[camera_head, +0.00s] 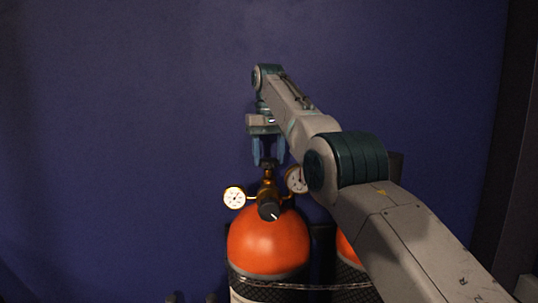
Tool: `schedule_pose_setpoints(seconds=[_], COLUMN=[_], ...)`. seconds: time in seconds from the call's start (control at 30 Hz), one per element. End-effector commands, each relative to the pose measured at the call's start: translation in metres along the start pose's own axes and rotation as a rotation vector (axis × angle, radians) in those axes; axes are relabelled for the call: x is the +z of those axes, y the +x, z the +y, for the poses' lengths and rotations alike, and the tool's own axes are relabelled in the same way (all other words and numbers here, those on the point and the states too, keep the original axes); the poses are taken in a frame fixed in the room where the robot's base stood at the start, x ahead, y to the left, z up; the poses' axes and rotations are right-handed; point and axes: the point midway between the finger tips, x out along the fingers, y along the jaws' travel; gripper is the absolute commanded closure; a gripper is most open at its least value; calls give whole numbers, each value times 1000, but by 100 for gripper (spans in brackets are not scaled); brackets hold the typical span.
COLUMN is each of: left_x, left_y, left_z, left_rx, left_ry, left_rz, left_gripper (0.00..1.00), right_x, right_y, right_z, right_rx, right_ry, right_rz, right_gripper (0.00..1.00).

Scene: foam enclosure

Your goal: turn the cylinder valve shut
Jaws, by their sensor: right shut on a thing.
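The cylinder valve (267,185) is a brass fitting on top of an orange gas cylinder (268,245). A dark knob (268,211) on the valve faces me. A dark handwheel (268,162) sits at the valve's top. My right gripper (268,159) points down from above, its bluish fingers on either side of the handwheel and shut on it. The fingertips are small and partly dark in this view. My left gripper is not in view.
A lit round gauge (234,198) stands left of the valve, and a second gauge (296,180) is right of it, close to my right arm. Another orange cylinder (346,250) stands behind my arm. A plain blue wall (130,120) fills the background; the left side is clear.

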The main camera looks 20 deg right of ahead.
Motion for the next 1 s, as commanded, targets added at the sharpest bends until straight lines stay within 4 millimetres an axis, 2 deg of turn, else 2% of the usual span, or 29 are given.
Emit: schedule_pose_setpoints(seconds=[0.6,1.0], left_x=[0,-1], left_y=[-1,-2], left_z=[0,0], left_rx=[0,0], left_ry=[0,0], left_rz=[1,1], left_gripper=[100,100], right_x=[0,-1], right_y=[-3,-3], right_z=[0,0], right_rx=[-1,-2], right_ry=[555,749], right_rz=[6,7], right_gripper=[74,74])
